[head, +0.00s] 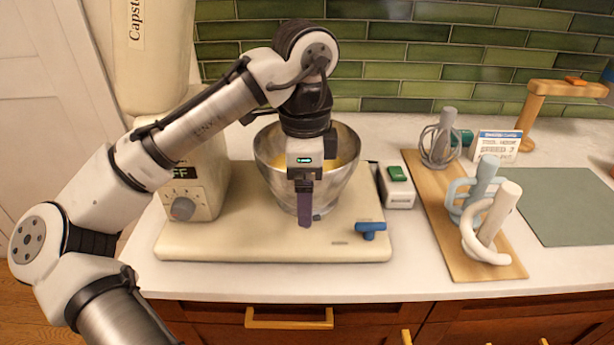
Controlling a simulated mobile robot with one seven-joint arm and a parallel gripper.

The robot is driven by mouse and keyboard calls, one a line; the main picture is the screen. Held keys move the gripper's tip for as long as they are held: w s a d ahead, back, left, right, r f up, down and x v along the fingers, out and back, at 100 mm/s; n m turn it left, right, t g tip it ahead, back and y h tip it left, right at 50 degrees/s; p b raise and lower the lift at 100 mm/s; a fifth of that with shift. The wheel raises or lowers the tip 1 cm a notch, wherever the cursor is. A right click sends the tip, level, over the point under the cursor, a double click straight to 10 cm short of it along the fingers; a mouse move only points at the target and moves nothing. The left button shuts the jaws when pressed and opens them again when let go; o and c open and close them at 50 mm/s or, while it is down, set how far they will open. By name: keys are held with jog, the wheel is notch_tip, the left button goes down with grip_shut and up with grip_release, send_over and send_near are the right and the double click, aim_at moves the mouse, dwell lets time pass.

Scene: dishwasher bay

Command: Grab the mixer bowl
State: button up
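The mixer bowl (342,188) is a shiny metal bowl with something yellow inside. It stands on the cream base (200,246) of the stand mixer. My gripper (305,222) points down in front of the bowl's near side in the head view and hides part of its rim and wall. Its fingers show edge-on as one dark purple shape, so their opening does not show. I cannot tell whether they touch the bowl. The mixer's head (148,50) is raised at the upper left. A blue lever (370,230) sits on the base at the right.
A small white box with a green top (397,187) stands right of the base. A wooden board (480,250) holds a whisk (437,140) and other mixer attachments. Further right are a small sign (499,145), a wooden stand (533,115) and a grey-green mat (560,205). Green tiles close off the back.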

jog(key=shift+w+d+f, duration=0.1)
jog(key=shift+f, duration=1.95)
jog(key=shift+c, duration=0.4)
jog(key=c, duration=1.7)
jog(key=shift+c, duration=0.4)
jog(key=shift+r, duration=0.15)
